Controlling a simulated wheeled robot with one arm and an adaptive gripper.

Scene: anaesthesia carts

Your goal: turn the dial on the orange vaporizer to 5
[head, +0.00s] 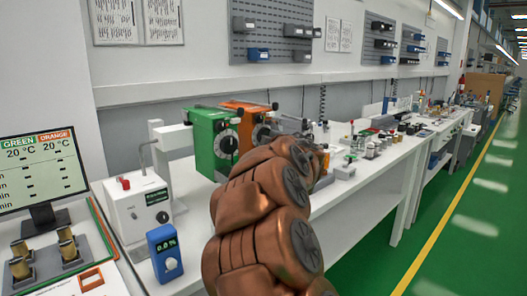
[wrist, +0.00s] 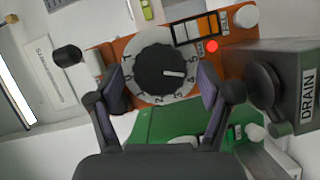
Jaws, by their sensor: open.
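The orange vaporizer (head: 241,107) stands on the bench behind the green vaporizer (head: 204,143) in the head view, partly hidden by my arm. In the wrist view its orange face (wrist: 127,47) shows a black dial knob (wrist: 155,76) inside a pale numbered ring (wrist: 142,57). My gripper (wrist: 160,82) is open, one finger on each side of the dial. I cannot tell whether the fingers touch it.
The green vaporizer also shows below the dial in the wrist view (wrist: 165,119). A grey block marked DRAIN (wrist: 290,88) stands close on the right. A blue meter (head: 165,251), a white box (head: 137,207) and a monitor (head: 40,170) stand at left.

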